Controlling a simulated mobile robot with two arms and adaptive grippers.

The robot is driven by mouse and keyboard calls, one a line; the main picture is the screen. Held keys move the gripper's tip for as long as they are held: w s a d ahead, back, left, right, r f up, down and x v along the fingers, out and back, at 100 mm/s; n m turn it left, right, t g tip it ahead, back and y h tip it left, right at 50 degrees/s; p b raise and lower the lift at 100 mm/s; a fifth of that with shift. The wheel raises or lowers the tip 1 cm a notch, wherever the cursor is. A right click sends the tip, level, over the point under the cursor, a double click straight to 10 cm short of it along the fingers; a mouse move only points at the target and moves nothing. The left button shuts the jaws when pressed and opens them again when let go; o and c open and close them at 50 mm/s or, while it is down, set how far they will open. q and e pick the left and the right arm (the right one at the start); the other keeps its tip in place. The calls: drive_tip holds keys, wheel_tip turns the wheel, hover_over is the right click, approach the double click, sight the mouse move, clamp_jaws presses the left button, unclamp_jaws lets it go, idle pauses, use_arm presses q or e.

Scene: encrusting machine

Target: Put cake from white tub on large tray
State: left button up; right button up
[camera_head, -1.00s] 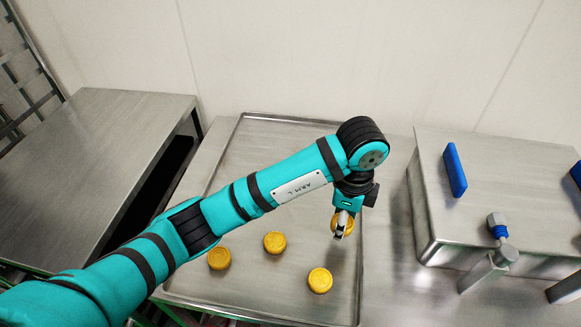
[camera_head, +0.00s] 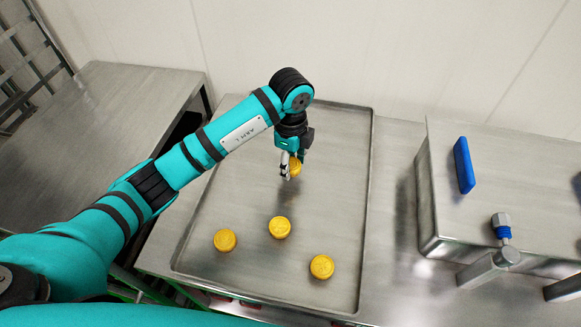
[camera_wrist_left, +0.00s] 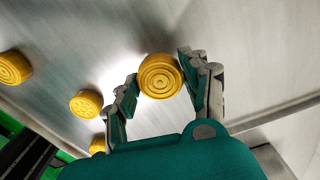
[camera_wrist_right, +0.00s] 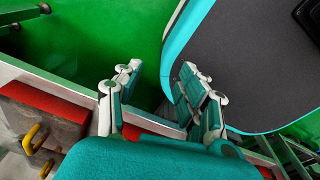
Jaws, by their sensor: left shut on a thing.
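My left gripper (camera_head: 289,174) is shut on a round yellow cake (camera_head: 295,167) and holds it above the back half of the large metal tray (camera_head: 335,185). In the left wrist view the same cake (camera_wrist_left: 160,76) sits between the two fingertips, its ringed face visible. Three more yellow cakes lie apart on the front half of the tray: a left one (camera_head: 225,240), a middle one (camera_head: 279,228) and a right one (camera_head: 322,267). My right gripper (camera_wrist_right: 160,82) shows only in its own wrist view, fingers apart and empty. The white tub is not in view.
A steel machine housing (camera_head: 440,200) with a blue plate (camera_head: 464,165) and a metal fitting stands right of the tray. A bare steel table (camera_head: 100,120) is at the left. The wall closes off the back. The tray's back half is clear under the held cake.

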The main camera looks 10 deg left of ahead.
sight(291, 171)
use_arm(q)
drive_tip(key=shift+a+f, duration=0.1)
drive_tip(key=shift+f, duration=0.1)
wheel_tip(291, 171, down, 3)
drive_tip(key=shift+p, duration=0.45)
drive_tip(key=shift+f, duration=0.25)
drive_tip(key=o, duration=1.1)
drive_tip(key=shift+o, duration=0.2)
use_arm(e)
drive_tip(key=shift+s+d+r, duration=0.2)
drive_tip(key=shift+s+r, duration=0.1)
drive_tip(key=shift+s, duration=0.15)
